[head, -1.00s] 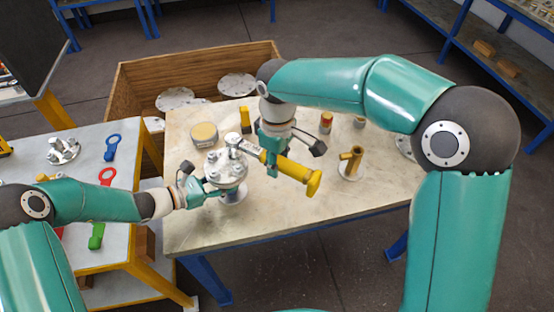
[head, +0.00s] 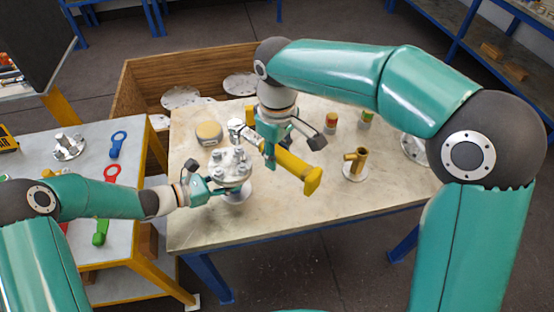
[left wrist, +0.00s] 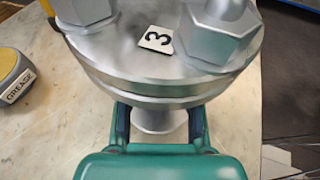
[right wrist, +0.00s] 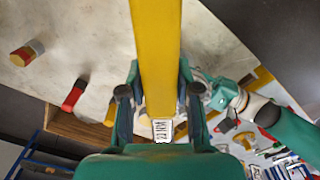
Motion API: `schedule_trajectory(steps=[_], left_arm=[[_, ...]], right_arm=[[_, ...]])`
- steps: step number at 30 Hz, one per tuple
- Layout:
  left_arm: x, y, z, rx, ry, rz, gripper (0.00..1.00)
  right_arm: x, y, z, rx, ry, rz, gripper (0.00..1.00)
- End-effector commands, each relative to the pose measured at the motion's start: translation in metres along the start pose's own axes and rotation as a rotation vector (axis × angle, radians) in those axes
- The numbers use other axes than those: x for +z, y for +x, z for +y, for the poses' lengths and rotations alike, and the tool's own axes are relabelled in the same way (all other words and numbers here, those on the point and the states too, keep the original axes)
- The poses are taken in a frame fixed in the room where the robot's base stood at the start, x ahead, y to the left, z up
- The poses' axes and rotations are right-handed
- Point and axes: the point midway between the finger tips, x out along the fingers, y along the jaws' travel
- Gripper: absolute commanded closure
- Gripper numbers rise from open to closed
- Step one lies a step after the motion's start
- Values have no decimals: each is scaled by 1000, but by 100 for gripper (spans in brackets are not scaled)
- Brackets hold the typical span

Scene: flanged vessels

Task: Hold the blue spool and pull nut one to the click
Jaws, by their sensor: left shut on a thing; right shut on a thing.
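The flanged spool (head: 231,168) stands on the pale table and looks grey metal, not blue, with several bolts and nuts on its top flange. In the left wrist view, a tag reading 3 (left wrist: 158,39) lies between two large nuts on the flange (left wrist: 140,70). My left gripper (head: 204,190) is shut on the spool's neck (left wrist: 160,120) below the flange. My right gripper (head: 272,150) is shut on a yellow torque wrench (head: 298,170) tagged 22 NM in the right wrist view (right wrist: 162,130). The wrench's silver head (head: 237,129) is near the flange's far side; contact with a nut is unclear. No number 1 is readable.
A grease tin (head: 208,133) stands behind the spool. A brass fitting (head: 356,160) and two small containers (head: 331,123) are to the right. A side table at left holds blue (head: 117,144), red and green wrenches. A wooden crate (head: 140,100) is behind. The table's front is clear.

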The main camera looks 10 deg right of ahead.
Motion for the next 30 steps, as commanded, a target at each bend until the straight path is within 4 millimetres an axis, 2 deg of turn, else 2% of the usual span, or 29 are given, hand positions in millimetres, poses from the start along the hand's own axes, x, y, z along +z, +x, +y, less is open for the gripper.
schedule_trajectory(steps=[9,10,15,25,30], left_arm=[[0,0,0,0,0,0,91],[0,0,0,0,0,0,62],[0,0,0,0,0,0,34],[0,-1,0,0,0,0,34],[0,-13,1,2,-1,0,34]], right_arm=[[0,-6,0,0,0,2,100],[0,-6,0,0,0,2,100],[0,-6,0,0,0,3,100],[0,-6,0,0,0,3,100],[0,-6,0,0,0,3,100]])
